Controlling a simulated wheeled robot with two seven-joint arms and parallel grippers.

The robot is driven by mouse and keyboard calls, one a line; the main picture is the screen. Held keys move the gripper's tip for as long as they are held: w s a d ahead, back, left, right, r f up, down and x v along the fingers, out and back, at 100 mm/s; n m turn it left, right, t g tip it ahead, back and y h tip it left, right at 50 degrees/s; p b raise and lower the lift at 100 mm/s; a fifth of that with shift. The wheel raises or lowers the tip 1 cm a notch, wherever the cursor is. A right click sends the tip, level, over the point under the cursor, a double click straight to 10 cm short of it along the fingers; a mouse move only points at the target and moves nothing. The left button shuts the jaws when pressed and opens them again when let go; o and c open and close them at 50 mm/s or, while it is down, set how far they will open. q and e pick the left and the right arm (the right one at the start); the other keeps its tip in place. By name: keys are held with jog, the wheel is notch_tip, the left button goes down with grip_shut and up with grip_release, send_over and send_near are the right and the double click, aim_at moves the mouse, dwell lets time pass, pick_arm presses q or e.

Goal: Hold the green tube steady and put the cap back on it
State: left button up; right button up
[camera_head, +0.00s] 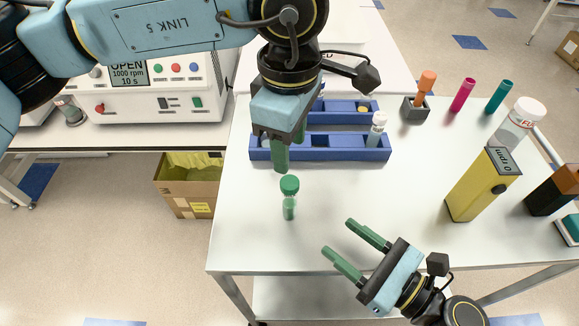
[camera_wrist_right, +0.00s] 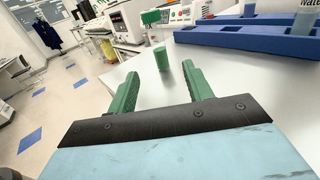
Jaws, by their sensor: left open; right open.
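The green tube (camera_head: 289,207) stands upright on the white table, a clear tube with green contents. A green cap (camera_head: 289,185) sits at its top; I cannot tell whether it is fully seated. My left gripper (camera_head: 280,163) is open, pointing down, just behind the tube and apart from it. My right gripper (camera_head: 338,236) is open and empty, to the right and front of the tube, its fingers pointing toward it. In the right wrist view, the tube (camera_wrist_right: 161,57) and its cap (camera_wrist_right: 150,17) show beyond and between the right fingers.
Blue racks (camera_head: 335,154) stand behind the tube, one holding a white-capped tube (camera_head: 377,128). A yellow device (camera_head: 481,186), a bottle (camera_head: 518,122) and coloured tubes stand at the right. The table around the tube is clear.

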aim_at(296, 205)
jog(key=shift+w, duration=0.1)
jog(key=shift+s+r, duration=0.1)
jog(key=shift+s, duration=0.2)
jog(key=shift+a, duration=0.15)
jog(key=shift+x, duration=6.6)
jog(key=shift+w, duration=0.1)
grip_shut()
